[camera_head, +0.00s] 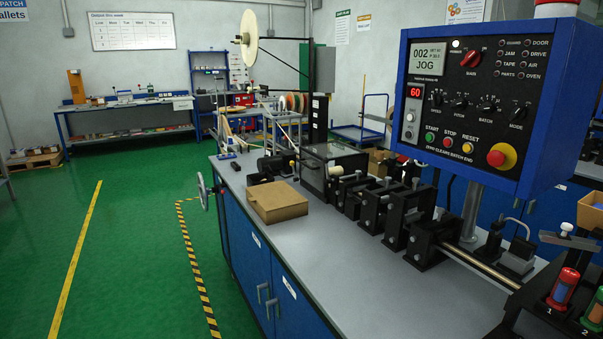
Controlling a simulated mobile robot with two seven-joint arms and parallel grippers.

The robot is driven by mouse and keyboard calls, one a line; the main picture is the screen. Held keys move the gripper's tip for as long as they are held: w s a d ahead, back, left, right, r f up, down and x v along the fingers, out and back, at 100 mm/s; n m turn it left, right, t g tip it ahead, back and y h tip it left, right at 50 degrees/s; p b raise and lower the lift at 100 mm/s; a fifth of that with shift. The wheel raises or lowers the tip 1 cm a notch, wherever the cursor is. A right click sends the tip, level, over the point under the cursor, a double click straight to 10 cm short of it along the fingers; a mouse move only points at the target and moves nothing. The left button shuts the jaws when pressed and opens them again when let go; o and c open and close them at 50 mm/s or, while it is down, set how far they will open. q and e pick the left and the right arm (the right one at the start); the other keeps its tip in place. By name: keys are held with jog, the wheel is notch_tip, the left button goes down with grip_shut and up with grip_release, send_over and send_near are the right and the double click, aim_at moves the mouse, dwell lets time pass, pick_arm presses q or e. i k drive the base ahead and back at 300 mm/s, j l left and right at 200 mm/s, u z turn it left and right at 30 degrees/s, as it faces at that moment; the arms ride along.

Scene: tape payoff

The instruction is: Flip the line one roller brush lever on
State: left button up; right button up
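No part labelled as a roller brush lever can be made out. At the lower right, a black holder carries a red-capped cylinder (563,289) by the number 1 and a green-capped cylinder (594,312) by the number 2, the latter cut by the frame edge. A thin bent grey rod (517,222) rises beside a small block further left. I cannot tell whether either is the lever, or its position. Neither gripper is in view.
A blue control panel (397,143) on a post overhangs the bench's right side; its screen reads JOG. Black roller blocks (424,241) line the grey bench top (330,265). A brown box (277,202) sits near the bench's left edge. Green floor (130,215) is clear to the left.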

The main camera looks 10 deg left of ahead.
aim_at(291, 163)
jog(key=u, duration=0.3)
jog(key=i+j+z, duration=0.1)
jog(key=i+j, duration=0.25)
jog(key=i+j+z, duration=0.15)
jog(key=i+j, duration=0.2)
jog(key=i+j+z, duration=0.1)
jog(key=i+j, duration=0.35)
jog(key=i+j+z, duration=0.15)
jog(key=i+j, duration=0.25)
jog(key=i+j+z, duration=0.1)
jog(key=i+j, duration=0.2)
jog(key=j, duration=0.2)
jog(key=i+j+z, duration=0.15)
jog(key=i+j, duration=0.2)
jog(key=j, duration=0.15)
jog(key=i+j+z, duration=0.1)
jog(key=i+j, duration=0.2)
jog(key=j, duration=0.25)
jog(key=i+j+z, duration=0.15)
jog(key=j, duration=0.4)
jog(key=i, duration=0.1)
